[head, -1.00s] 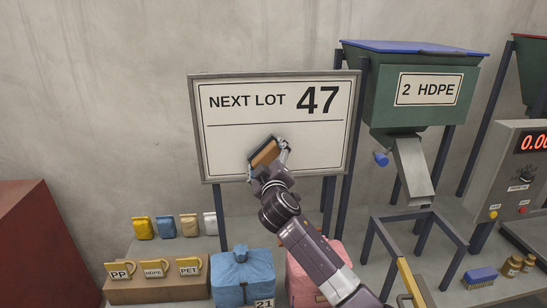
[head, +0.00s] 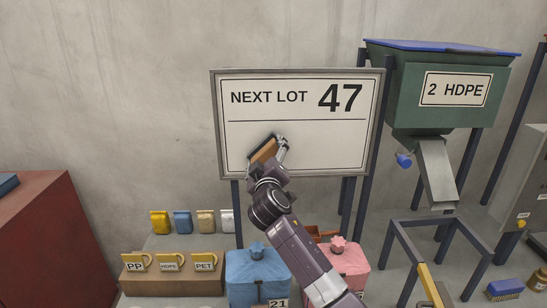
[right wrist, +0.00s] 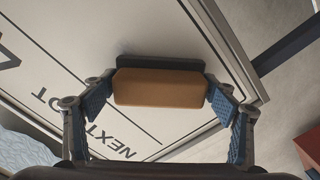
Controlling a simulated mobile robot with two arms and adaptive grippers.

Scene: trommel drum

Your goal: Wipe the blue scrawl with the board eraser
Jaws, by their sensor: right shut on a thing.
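The board eraser (head: 263,150), a tan block with a dark pad, is held between the fingers of my right gripper (head: 267,153). It is tilted in the head view, in front of the lower left of the white board (head: 330,145). In the right wrist view the eraser (right wrist: 158,87) sits between both blue finger pads, with its dark side towards the board (right wrist: 60,60). I cannot tell whether it touches the surface. No blue scrawl shows on the visible white; the part behind the eraser and gripper is hidden. My left gripper is not in view.
A green hopper (head: 440,105) with a chute stands right of the board. Below are a blue bag (head: 257,275), a pink bag (head: 345,262), yellow mugs on a brown block (head: 170,285) and small pouches. A red cabinet (head: 50,240) stands at left.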

